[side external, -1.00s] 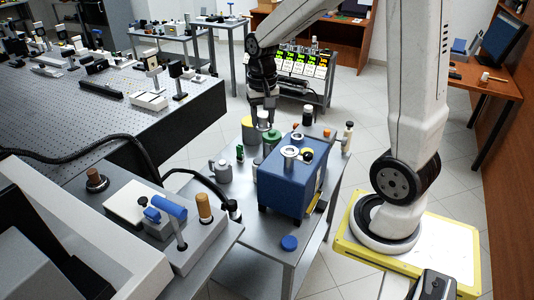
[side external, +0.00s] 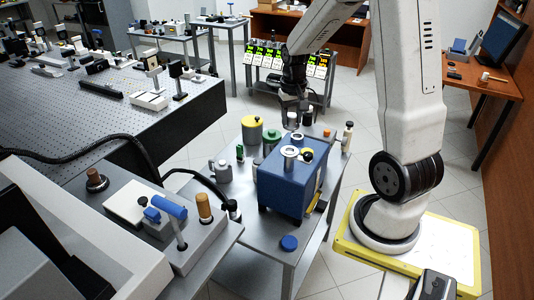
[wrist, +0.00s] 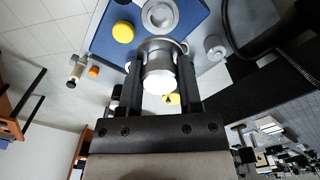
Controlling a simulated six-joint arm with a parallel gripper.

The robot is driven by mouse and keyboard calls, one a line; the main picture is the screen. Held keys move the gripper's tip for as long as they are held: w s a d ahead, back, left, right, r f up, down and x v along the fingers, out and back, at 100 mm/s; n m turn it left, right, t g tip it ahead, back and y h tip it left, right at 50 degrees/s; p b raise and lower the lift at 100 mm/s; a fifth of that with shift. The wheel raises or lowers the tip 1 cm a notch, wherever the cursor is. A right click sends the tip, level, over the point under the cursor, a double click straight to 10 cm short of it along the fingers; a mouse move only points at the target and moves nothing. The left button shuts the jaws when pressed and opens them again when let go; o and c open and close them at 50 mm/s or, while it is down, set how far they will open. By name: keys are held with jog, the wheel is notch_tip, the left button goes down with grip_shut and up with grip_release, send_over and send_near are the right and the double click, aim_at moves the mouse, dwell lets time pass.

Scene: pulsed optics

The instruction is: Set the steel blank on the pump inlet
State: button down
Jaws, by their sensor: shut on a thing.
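The steel blank (wrist: 158,82) is a short, bright silver round piece. My gripper (wrist: 159,66) is shut on it, with one finger on each side. In the side external view my gripper (side external: 292,106) hangs behind and above the pump, with the blank (side external: 292,119) just below the fingers. The pump (side external: 285,188) is a blue box on the grey table. Its inlet (side external: 290,151) is a pale ring on top; in the wrist view the inlet (wrist: 158,14) lies beyond the blank, apart from it, partly cut by the frame's top edge.
A yellow-and-black knob (side external: 307,156) stands on the pump close to the inlet. A yellow-topped can (side external: 252,124), a green-topped can (side external: 271,138) and a white bottle (side external: 347,134) stand behind. A blue cap (side external: 289,243) lies in front; the table around it is clear.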

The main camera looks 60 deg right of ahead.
jog(key=shift+f, duration=0.25)
jog(key=shift+f, duration=0.15)
send_over(290, 151)
jog(key=shift+f, duration=2.6)
jog(key=shift+f, duration=1.15)
jog(key=shift+c, duration=1)
grip_release()
jog(key=shift+r, duration=3.9)
